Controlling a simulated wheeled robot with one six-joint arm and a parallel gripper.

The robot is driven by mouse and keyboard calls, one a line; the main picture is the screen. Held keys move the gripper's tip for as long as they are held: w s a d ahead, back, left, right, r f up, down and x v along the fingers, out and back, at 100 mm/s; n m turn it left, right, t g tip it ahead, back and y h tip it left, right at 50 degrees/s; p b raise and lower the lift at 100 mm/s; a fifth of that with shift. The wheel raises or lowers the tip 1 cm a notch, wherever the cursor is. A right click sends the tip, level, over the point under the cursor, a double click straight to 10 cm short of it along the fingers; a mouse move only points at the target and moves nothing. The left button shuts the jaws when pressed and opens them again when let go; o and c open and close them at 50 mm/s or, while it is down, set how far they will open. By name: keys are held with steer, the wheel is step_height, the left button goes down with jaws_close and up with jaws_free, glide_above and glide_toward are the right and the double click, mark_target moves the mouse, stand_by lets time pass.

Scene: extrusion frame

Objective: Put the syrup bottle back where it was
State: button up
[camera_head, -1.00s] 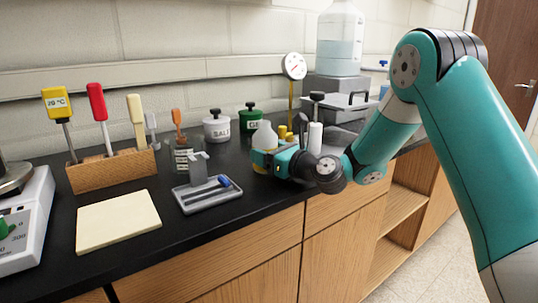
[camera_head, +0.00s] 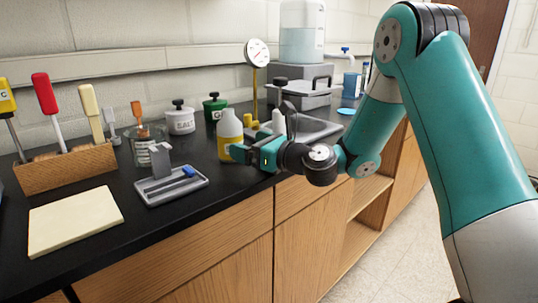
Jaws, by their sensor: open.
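A bottle with a pale top and an amber-yellow lower part (camera_head: 230,142), which looks like the syrup bottle, stands upright on the black counter. My gripper (camera_head: 236,154) is open at the bottle's lower right side, fingers pointing left. One fingertip overlaps the bottle's edge in the picture; I cannot tell whether it touches. The bottle's lower right edge is partly hidden by the gripper.
A grey tray (camera_head: 190,191) with a stand and blue piece lies left of the bottle. Behind are a salt jar (camera_head: 180,120), a green jar (camera_head: 213,110) and a dial gauge (camera_head: 257,54). A white bottle (camera_head: 278,122) stands behind my gripper. A cream board (camera_head: 75,220) lies front left.

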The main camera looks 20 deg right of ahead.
steer(key=b+v, duration=0.1)
steer(key=v, duration=0.4)
steer(key=shift+f, duration=0.1)
steer(key=shift+s+d, duration=0.2)
steer(key=shift+s, duration=0.35)
steer(key=s+a+n+g+y, duration=0.1)
steer(key=s+a+n+g, duration=1.3)
steer(key=n, duration=1)
steer(key=s+d+f+n+h, duration=0.1)
steer(key=s+d+n+h, duration=0.1)
steer(key=s+n, duration=0.4)
steer(key=s+d+f+n+g+h, duration=0.1)
steer(key=s+n+h, duration=0.3)
steer(key=s+n, duration=0.2)
steer(key=s, duration=0.2)
steer(key=shift+s+d+n, duration=0.35)
steer(key=shift+n, duration=0.05)
steer(key=shift+f, duration=0.1)
